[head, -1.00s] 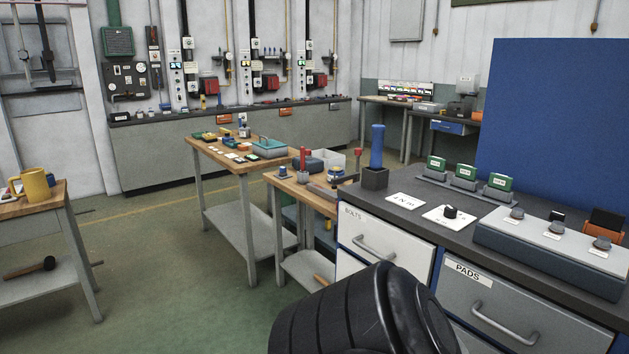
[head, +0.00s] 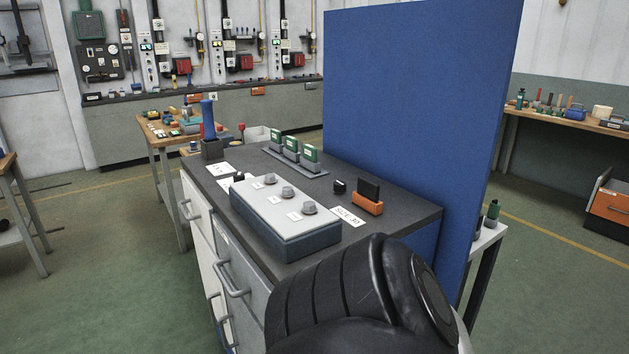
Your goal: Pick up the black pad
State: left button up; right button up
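A flat black piece (head: 369,188), which looks like the black pad, stands upright in an orange holder (head: 367,206) near the right end of the dark worktop (head: 405,208). A small black object (head: 340,186) lies just left of it. A label reading "SIZE 30" (head: 347,216) lies in front of the holder. A black ribbed part of my own arm fills the bottom middle of the head view and hides part of the worktop's front. Neither of my grippers shows in the head view.
A grey box with several round knobs (head: 285,215) sits along the worktop's front edge. Green-topped blocks (head: 291,148) stand in a row behind it. Drawers with handles (head: 232,280) are below.

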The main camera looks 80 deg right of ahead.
aim_at(370, 190)
jog(key=k, duration=0.8)
jog(key=z, duration=0.95)
